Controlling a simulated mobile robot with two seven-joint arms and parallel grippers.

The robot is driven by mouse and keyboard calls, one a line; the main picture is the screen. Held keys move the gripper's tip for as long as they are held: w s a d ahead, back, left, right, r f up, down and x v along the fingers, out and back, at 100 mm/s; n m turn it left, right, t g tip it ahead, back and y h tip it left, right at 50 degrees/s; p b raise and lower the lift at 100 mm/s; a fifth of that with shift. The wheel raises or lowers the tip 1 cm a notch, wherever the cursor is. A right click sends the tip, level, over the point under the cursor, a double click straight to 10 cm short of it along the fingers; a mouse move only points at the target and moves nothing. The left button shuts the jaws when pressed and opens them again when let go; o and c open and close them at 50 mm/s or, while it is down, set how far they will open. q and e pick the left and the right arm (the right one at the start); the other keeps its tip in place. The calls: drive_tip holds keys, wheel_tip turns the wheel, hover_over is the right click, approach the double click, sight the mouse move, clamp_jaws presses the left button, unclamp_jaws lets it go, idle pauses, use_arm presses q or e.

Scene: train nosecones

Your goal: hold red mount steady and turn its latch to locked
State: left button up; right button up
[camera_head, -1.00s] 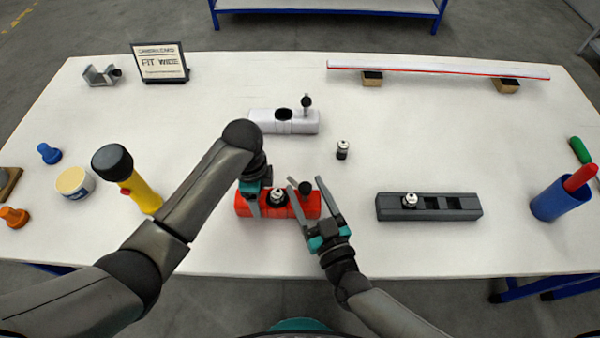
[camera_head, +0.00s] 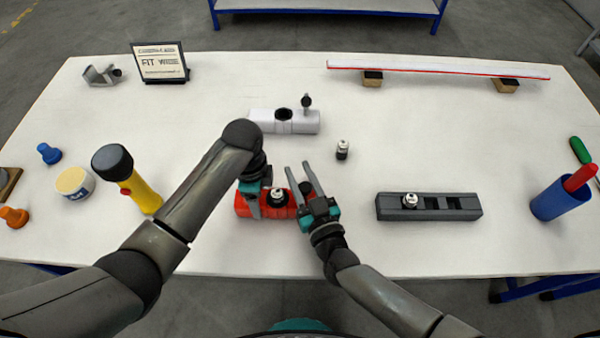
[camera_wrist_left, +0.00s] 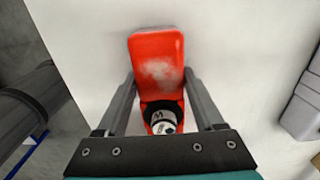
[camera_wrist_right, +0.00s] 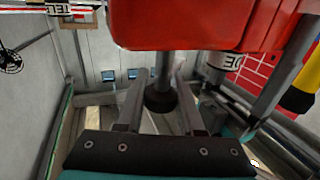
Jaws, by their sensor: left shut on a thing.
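The red mount (camera_head: 283,213) lies on the white table, with a small silver-and-black cylindrical part (camera_head: 278,196) seated in it. My left gripper (camera_wrist_left: 160,82) is shut across the mount, a finger on each side; the mount's red body (camera_wrist_left: 157,55) shows between and beyond the fingers. My right gripper (camera_head: 299,167) is at the mount's right end. In the right wrist view, the latch's black knob and stem (camera_wrist_right: 160,98) stand between its two parted fingers, with small gaps visible.
A white mount (camera_head: 300,122) with an upright latch stands behind, and a loose cylindrical part (camera_head: 343,149) is right of it. A dark grey block (camera_head: 460,208) lies to the right. A yellow torch (camera_head: 145,195) stands close to my left arm. The table's right middle is clear.

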clamp_jaws()
drive_tip(key=shift+a+n+y, duration=0.1)
drive_tip(key=shift+n+y, duration=0.3)
drive_tip(key=shift+y, duration=0.2)
drive_tip(key=n+g+y, duration=0.1)
drive_tip(key=y, duration=0.1)
drive_tip(key=n+g+y, duration=0.2)
drive_tip(key=a+n+g+y, duration=0.1)
drive_tip(key=shift+s+n+g+y, duration=0.3)
drive_tip(key=shift+g+y, duration=0.1)
drive_tip(key=shift+s+a+n+g+y, duration=0.15)
drive_tip(key=shift+s+n+g+y, duration=0.1)
drive_tip(key=shift+n+g+y, duration=0.75)
drive_tip(key=shift+s+a+n+g+y, duration=0.15)
drive_tip(key=shift+n+g+y, duration=0.5)
drive_tip(key=shift+g, duration=0.65)
drive_tip(key=shift+s+n, duration=0.15)
drive_tip(key=shift+n, duration=0.1)
drive_tip(key=o, duration=0.5)
unclamp_jaws()
drive_tip(key=shift+o, duration=0.2)
